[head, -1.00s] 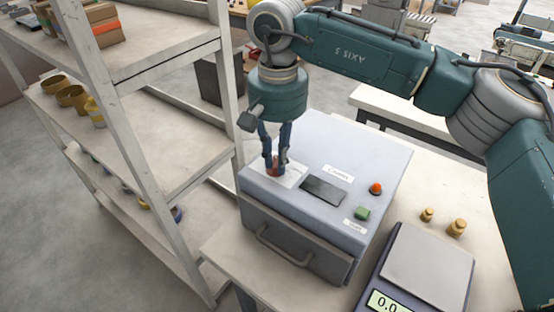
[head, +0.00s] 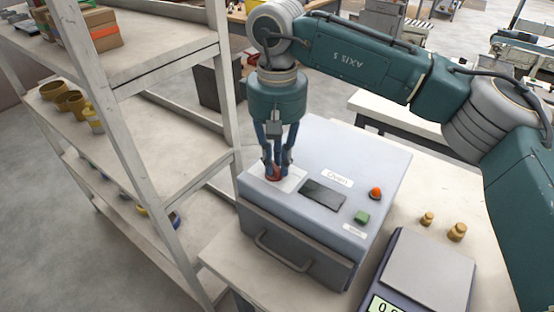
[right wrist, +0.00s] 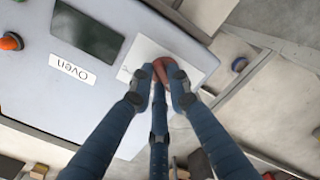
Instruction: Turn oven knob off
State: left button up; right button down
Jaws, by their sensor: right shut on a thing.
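The oven (head: 340,160) is a pale blue-grey box with a front handle, standing on a table. Its red knob (head: 274,174) sits on a white plate at the left of the top panel; it also shows in the right wrist view (right wrist: 163,68). My right gripper (head: 277,168) points down with its fingers closed around the knob, which is partly hidden by them. In the right wrist view, the fingers (right wrist: 162,84) press against the knob from several sides. My left gripper is not in view.
The top panel also has a dark display (head: 323,194), a red-orange button (head: 375,193) and a green button (head: 361,217). A scale (head: 428,268) and two brass weights (head: 456,231) are at the right. A shelf rack (head: 160,135) stands close on the left.

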aim_at(277, 166)
jog(key=shift+w+r, duration=0.1)
jog(key=shift+r, duration=0.05)
jog(key=c, duration=1.7)
grip_release()
jog(key=shift+o, duration=0.2)
notch_tip(277, 166, up, 12)
